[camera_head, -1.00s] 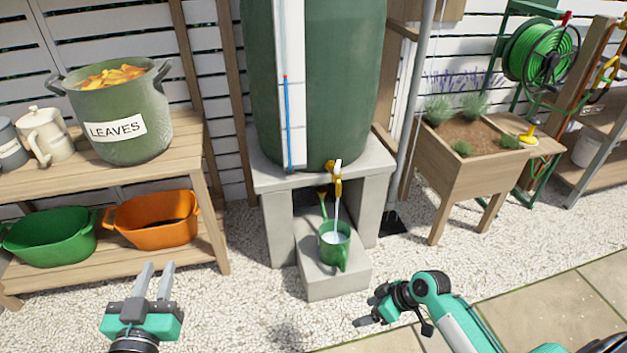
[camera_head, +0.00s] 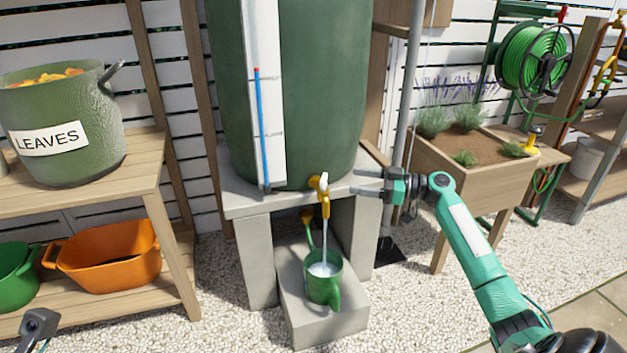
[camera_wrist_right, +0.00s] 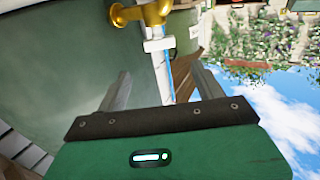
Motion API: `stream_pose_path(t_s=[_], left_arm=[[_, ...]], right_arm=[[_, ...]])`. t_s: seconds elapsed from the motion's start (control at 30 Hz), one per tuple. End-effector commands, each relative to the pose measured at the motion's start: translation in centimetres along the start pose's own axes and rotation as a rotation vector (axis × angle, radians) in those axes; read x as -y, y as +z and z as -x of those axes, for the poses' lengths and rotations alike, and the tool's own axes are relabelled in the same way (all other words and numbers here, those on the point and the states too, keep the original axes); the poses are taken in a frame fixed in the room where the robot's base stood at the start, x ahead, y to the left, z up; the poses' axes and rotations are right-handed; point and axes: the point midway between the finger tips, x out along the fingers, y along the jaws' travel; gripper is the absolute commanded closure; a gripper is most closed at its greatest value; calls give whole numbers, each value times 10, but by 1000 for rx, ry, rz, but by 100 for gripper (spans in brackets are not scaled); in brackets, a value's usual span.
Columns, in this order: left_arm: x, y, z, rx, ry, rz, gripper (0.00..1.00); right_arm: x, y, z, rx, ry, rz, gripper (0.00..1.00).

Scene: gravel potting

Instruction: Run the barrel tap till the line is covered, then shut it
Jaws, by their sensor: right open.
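The green barrel (camera_head: 295,90) stands on a concrete stand. Its yellow tap (camera_head: 324,190) is running, and a stream of water falls into the green watering can (camera_head: 323,290) below. Pale water shows inside the can; I cannot make out a line in it. My right gripper (camera_head: 357,182) is open and empty, just right of the tap and apart from it. In the right wrist view the brass tap (camera_wrist_right: 150,12) is beyond the open fingers (camera_wrist_right: 162,85). My left gripper (camera_head: 38,322) is only partly in view at the lower left corner.
A blue sight tube (camera_head: 262,130) with a red top runs up the barrel. The can stands on a concrete step (camera_head: 300,325). A wooden planter (camera_head: 470,180) is behind my right arm. A shelf with a leaves pot (camera_head: 60,125) and an orange tub (camera_head: 110,255) stands left.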

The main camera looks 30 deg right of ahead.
Motion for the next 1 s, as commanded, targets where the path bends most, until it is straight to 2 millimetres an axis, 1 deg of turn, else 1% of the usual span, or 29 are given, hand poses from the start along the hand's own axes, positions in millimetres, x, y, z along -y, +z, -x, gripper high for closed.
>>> stream_pose_path(t_s=[0.3, 0.4, 0.5, 0.6, 0.7, 1.0], left_arm=[[-11, -1, -2, -29, 20, 28, 75], [-11, -1, -4, -38, 20, 31, 75], [-12, -1, -6, -41, 20, 32, 75], [-11, -1, -7, -46, 15, 31, 75], [-10, -2, -8, -51, 13, 30, 75], [-10, -2, -10, -54, 15, 29, 75]], right_arm=[[1, 2, -68, 0, -2, 2, 31], [1, 2, -87, 0, -2, 1, 31], [1, 2, -102, 0, -2, 0, 31], [1, 2, -112, 0, -2, -1, 31], [1, 2, -118, 2, -2, -1, 31], [1, 1, -120, 2, -1, -1, 31]])
